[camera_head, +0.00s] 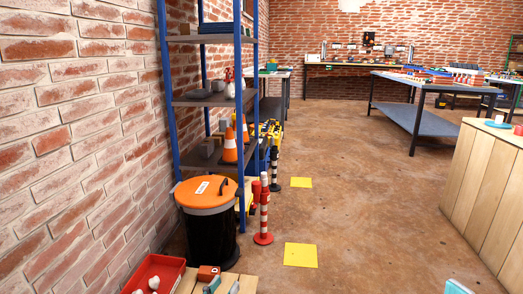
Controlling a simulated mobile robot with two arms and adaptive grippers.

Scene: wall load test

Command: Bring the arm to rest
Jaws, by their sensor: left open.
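My left gripper (223,285) shows only as two small grey tips at the bottom edge, in front of a wooden surface (186,283). The tips stand apart with nothing visible between them. The rest of this gripper and its arm are below the picture. A small red block-like thing (208,272) is just behind the tips; whether they touch it I cannot tell. My right gripper is not seen.
A red tray (137,275) with white pieces is at the lower left. A black bin with an orange lid (208,192), a red-white post (263,215) and a blue shelf (205,102) stand beyond. A wooden counter (483,185) is right.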

